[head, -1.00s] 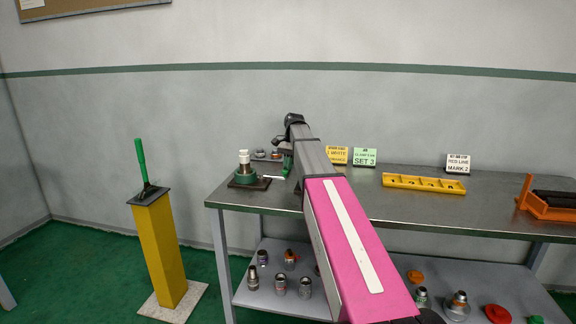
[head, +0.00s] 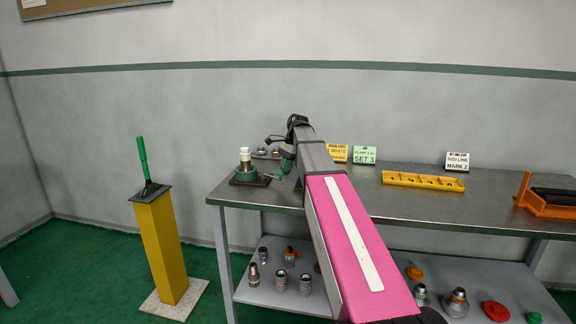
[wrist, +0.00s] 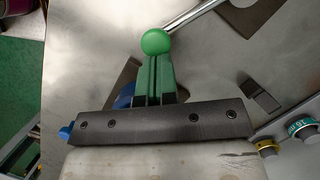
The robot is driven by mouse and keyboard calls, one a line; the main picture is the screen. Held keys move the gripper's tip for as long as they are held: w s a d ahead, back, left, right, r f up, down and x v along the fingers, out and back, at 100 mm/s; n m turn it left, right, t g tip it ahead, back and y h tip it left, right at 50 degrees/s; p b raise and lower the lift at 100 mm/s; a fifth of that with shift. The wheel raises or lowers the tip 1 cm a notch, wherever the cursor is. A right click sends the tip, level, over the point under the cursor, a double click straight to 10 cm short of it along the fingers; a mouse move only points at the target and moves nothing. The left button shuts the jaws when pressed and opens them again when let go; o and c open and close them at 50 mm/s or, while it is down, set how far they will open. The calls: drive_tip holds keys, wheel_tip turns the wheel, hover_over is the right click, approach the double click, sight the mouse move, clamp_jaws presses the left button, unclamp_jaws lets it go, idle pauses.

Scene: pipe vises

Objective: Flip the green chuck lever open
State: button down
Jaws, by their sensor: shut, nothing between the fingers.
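The green chuck (head: 246,177) with a pale cylinder upright in it sits on a dark base plate at the left end of the bench. Its lever is a thin metal rod that reaches right, low over the bench. In the wrist view the rod (wrist: 192,17) ends in a green ball knob (wrist: 155,41). My gripper (wrist: 154,60) has green fingers, shut and empty, with their tips right at the knob. I cannot tell whether they touch it. In the head view my gripper (head: 287,163) is small and partly hidden by my wrist.
The steel bench (head: 340,201) also holds sign cards (head: 364,155), a yellow rack (head: 423,181) and an orange tray (head: 545,205). Several fittings lie on the lower shelf (head: 262,299). A yellow post (head: 160,250) with a green handle (head: 142,158) stands left. Bench around the knob looks mostly clear.

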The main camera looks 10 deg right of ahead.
drive_tip(key=s+a+m+t, duration=0.1)
drive_tip(key=s+a+m, duration=0.1)
drive_tip(key=m, duration=0.1)
drive_tip(key=s+a+m, duration=0.2)
drive_tip(key=m, duration=0.1)
drive_tip(key=shift+a+t, duration=0.3)
drive_tip(key=shift+t, duration=0.1)
drive_tip(key=shift+s+a, duration=0.15)
drive_tip(key=shift+a, duration=0.45)
drive_tip(key=shift+s+a, duration=0.15)
drive_tip(key=shift+a, duration=0.4)
drive_tip(key=shift+s+d+r, duration=0.1)
drive_tip(key=shift+d, duration=0.4)
drive_tip(key=d, duration=0.3)
drive_tip(key=shift+s+r, duration=0.25)
drive_tip(key=shift+s, duration=0.05)
drive_tip(key=v, duration=1)
drive_tip(key=shift+s+a, duration=0.1)
drive_tip(key=shift+s, duration=0.15)
